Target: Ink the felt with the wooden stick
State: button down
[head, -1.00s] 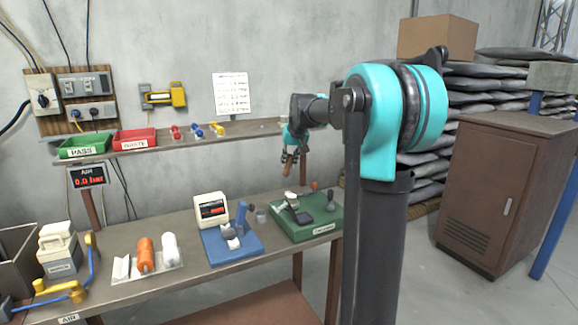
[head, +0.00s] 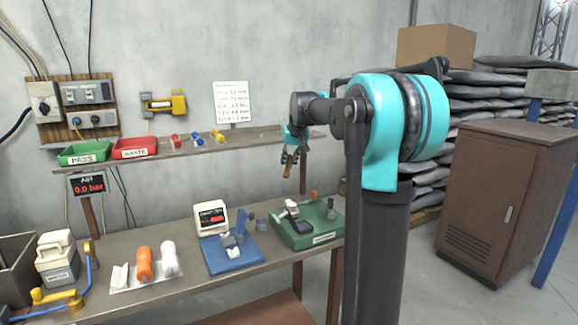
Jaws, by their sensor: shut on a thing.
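My gripper (head: 291,156) hangs over the right end of the bench, in front of the shelf's right end. It is shut on the brown wooden stick (head: 289,168), which points down. The stick's tip is well above the green tray (head: 325,233) and apart from it. On that tray sit a small block with a white top (head: 292,207) and a dark square pad (head: 304,226); the pad may be the felt, but it is too small to be sure. An orange-topped piece (head: 314,195) stands at the tray's back.
A blue base (head: 220,262) with a white display box (head: 211,216) is left of the tray. The shelf (head: 240,139) holds green (head: 83,153) and red (head: 135,148) bins. A brown cabinet (head: 490,205) stands right.

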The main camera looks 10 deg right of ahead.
jog(key=shift+f, duration=0.1)
dwell(0.4)
jog(key=shift+f, duration=0.8)
